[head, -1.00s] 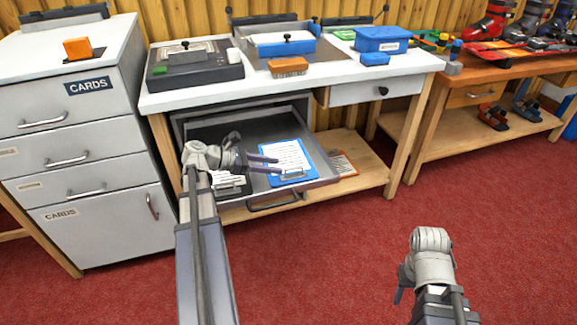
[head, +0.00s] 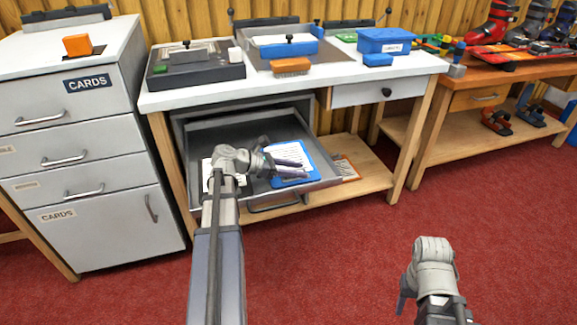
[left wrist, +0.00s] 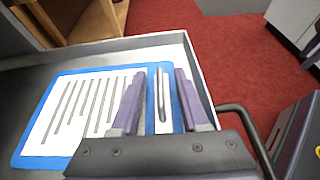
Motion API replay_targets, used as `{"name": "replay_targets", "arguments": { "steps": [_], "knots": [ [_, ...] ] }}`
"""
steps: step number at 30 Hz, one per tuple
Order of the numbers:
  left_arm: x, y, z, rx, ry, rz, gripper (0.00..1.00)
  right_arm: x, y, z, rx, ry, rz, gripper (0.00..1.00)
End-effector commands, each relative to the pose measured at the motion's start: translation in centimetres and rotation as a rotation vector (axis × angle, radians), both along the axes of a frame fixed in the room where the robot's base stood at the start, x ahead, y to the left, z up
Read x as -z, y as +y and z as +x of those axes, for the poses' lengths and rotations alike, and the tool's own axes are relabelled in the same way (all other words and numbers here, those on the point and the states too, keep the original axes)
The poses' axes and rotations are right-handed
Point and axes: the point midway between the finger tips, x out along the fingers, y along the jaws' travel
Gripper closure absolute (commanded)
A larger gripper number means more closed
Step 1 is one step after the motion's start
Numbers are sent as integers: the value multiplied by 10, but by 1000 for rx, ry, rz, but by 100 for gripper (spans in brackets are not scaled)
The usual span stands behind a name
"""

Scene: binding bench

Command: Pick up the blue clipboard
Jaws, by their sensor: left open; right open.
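The blue clipboard (head: 313,158) lies in the open drawer of the bench, with a lined white sheet on it. In the left wrist view the clipboard (left wrist: 64,73) lies flat, its metal clip (left wrist: 161,95) between my fingers. My left gripper (head: 299,168) is over the clipboard and hides part of it. In the left wrist view the left gripper (left wrist: 161,76) is open, a finger on each side of the clip; I cannot tell whether they touch the board. My right gripper (head: 402,300) is far from the clipboard, above the red floor; its fingers are mostly hidden.
The grey drawer (head: 205,137) has raised walls around the clipboard and a front handle (head: 275,206). Another clipboard (head: 208,175) lies left in the drawer, partly behind my arm. A brown board (head: 346,168) lies on the shelf below. The red floor in front is clear.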

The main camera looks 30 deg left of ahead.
Motion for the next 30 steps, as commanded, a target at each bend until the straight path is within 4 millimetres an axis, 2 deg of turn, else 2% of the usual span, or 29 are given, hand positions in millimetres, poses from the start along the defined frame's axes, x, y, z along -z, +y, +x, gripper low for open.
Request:
{"name": "replay_targets", "arguments": {
  "steps": [3, 15, 30],
  "knots": [
    [-1, 0, 0, 0, 0, 0, 55, -1, 0, 0, 0, 0, 0, 50],
    [-1, 0, 0, 0, 0, 0, 100, -1, 0, 0, 0, 0, 0, 50],
    [-1, 0, 0, 0, 0, 0, 100, -1, 0, 0, 0, 0, 0, 50]
  ]
}}
